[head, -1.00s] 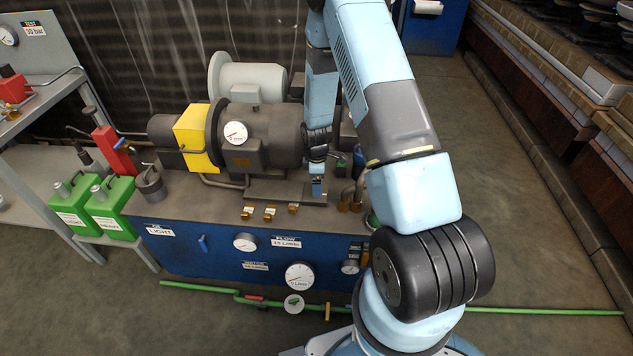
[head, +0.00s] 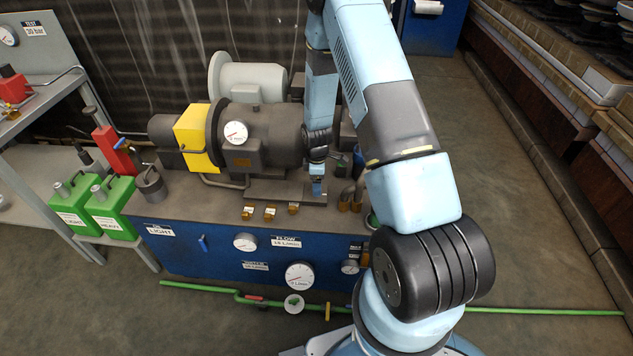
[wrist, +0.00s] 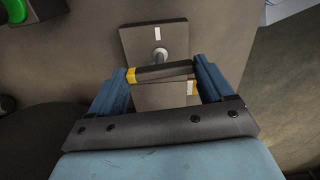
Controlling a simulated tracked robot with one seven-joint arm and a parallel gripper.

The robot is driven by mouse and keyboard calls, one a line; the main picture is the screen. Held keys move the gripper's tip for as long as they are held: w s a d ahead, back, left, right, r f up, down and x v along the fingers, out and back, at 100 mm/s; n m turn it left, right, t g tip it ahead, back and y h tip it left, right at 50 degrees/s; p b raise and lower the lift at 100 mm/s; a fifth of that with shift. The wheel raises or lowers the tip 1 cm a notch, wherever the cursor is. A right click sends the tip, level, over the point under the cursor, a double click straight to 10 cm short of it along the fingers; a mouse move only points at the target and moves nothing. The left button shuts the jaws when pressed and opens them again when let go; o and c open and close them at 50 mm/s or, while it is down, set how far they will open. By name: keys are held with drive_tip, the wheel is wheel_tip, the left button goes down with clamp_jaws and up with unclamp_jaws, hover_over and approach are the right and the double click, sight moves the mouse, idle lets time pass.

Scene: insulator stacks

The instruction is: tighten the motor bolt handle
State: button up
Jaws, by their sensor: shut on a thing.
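In the wrist view the motor bolt handle (wrist: 165,72) is a dark bar with a yellow band at its left end. It lies across the space between the two blue fingers of my gripper (wrist: 163,77), which is shut on it. A round metal bolt (wrist: 160,55) stands just beyond the bar, over a grey plate (wrist: 137,38) with a white mark. In the head view my gripper (head: 318,187) points down beside the right end of the dark motor (head: 262,137). The handle cannot be made out there.
The motor sits on a blue bench (head: 215,250) with gauges and labels on its front. Several small brass fittings (head: 270,212) stand near its front edge. Green canisters (head: 110,205) stand at the left.

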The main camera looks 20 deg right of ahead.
drive_tip(key=shift+m, duration=0.3)
drive_tip(key=m, duration=0.4)
drive_tip(key=shift+m, duration=0.4)
drive_tip(key=m, duration=0.4)
drive_tip(key=shift+w, duration=0.1)
drive_tip(key=m, duration=0.5)
drive_tip(key=shift+m, duration=2.2)
drive_tip(key=o, duration=0.9)
drive_tip(key=shift+o, duration=0.2)
